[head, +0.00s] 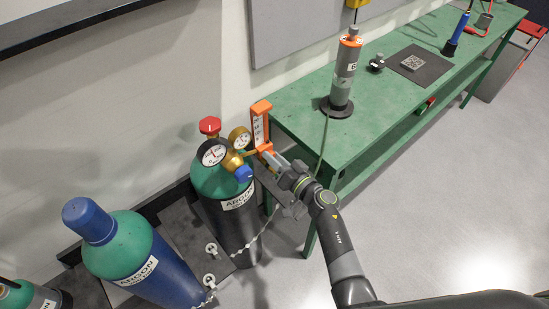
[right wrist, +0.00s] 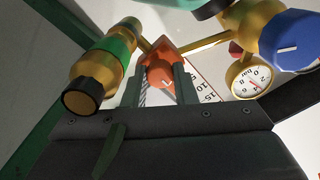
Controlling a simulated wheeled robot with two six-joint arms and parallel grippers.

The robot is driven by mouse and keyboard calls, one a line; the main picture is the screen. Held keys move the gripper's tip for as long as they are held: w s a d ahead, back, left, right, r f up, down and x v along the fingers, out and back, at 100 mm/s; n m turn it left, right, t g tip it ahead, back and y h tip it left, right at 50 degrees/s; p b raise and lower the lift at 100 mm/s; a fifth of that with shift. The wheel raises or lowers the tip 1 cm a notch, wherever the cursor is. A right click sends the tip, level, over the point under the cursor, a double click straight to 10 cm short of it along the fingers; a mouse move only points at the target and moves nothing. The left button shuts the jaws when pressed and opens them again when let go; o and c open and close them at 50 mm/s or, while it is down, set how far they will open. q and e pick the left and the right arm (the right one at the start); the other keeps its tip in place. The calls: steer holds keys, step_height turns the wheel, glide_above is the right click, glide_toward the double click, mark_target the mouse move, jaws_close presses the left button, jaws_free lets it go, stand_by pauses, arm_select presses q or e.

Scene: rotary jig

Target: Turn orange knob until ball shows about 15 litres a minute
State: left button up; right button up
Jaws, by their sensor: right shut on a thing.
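The orange-framed flowmeter (head: 260,123) stands upright beside the brass regulator on the argon cylinder, with a white scale on its face. The orange knob (right wrist: 160,73) is at its lower end, between the two fingers of my right gripper (right wrist: 160,88), which is shut on it. Part of the scale (right wrist: 205,88) with the numbers 5, 10 and 15 shows behind the right finger. I cannot make out the ball in either view. In the head view my right gripper (head: 268,157) reaches the flowmeter from the right. My left gripper is not in view.
The regulator has two gauges (head: 213,152), a red knob (head: 210,125) and a blue knob (head: 244,174). A brass-and-green fitting (right wrist: 100,70) is close left of the fingers in the wrist view. The green bench (head: 390,115) stands right; a blue-capped cylinder (head: 130,250) stands left.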

steer(key=shift+r+n+p, duration=0.1)
steer(key=shift+n+p, duration=1.05)
steer(key=shift+n, duration=0.25)
steer(key=shift+n+p, duration=0.75)
steer(key=shift+n, duration=1.25)
steer(key=o, duration=1)
steer(key=shift+s+d, duration=0.1)
steer(key=shift+s, duration=0.05)
steer(key=v, duration=1.7)
